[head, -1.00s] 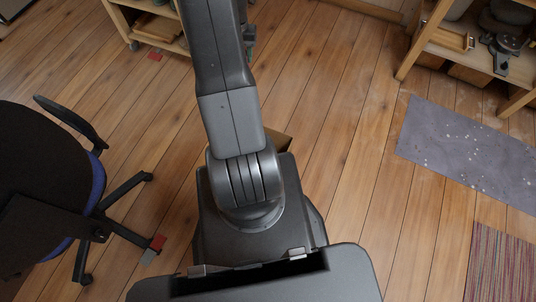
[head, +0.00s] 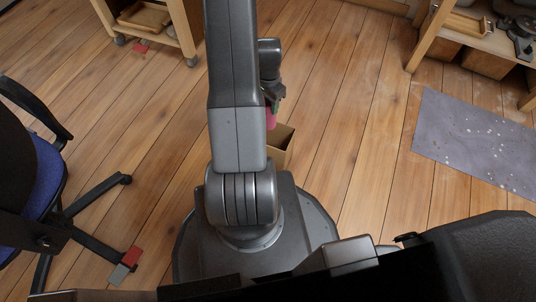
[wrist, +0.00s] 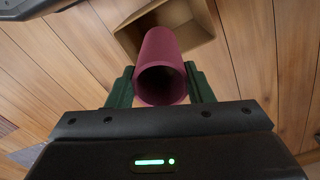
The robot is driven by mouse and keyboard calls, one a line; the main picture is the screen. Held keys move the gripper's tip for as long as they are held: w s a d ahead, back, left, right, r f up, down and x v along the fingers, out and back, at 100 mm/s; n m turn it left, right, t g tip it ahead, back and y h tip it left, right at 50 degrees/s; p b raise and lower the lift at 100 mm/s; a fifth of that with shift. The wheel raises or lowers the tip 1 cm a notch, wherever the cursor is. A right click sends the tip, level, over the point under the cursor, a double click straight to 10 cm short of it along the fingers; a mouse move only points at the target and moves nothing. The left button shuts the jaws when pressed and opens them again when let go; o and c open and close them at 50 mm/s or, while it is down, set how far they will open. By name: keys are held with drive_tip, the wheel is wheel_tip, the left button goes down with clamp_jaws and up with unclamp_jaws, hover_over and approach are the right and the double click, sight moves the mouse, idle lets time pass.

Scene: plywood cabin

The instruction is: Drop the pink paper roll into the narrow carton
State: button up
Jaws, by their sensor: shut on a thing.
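The pink paper roll (wrist: 160,52) is a hollow tube held between the dark green fingers of my gripper (wrist: 162,80) in the wrist view. Its open end faces the wrist camera. In the head view a small part of the roll (head: 271,119) shows below my gripper (head: 271,97), beside my arm. The narrow carton (wrist: 205,48) is open, brown cardboard, just beyond the roll in the wrist view, which covers part of it. In the head view the carton (head: 281,147) stands on the floor, partly hidden by my arm. The roll appears above the carton's near side.
An office chair (head: 45,180) stands at the left. A wooden trolley (head: 160,25) is at the back left, and a wooden shelf (head: 450,40) at the back right. A grey mat (head: 475,145) lies at the right. The plank floor around the carton looks clear.

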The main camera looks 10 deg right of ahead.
drive_tip(key=shift+s+d+f+m+b, duration=0.1)
drive_tip(key=shift+s+f+m+b, duration=0.1)
drive_tip(key=shift+f, duration=0.3)
drive_tip(key=shift+s+d+f+m+b, duration=0.1)
drive_tip(key=shift+f+b, duration=0.1)
drive_tip(key=shift+f, duration=0.25)
wheel_tip(320, 180, down, 6)
drive_tip(key=b, duration=0.4)
drive_tip(key=shift+r, duration=0.15)
drive_tip(key=o, duration=1.5)
drive_tip(key=shift+c, duration=0.2)
drive_tip(key=shift+r, duration=0.2)
wheel_tip(320, 180, up, 14)
drive_tip(key=p, duration=0.5)
drive_tip(key=shift+f+p, duration=0.2)
drive_tip(key=shift+p, duration=0.15)
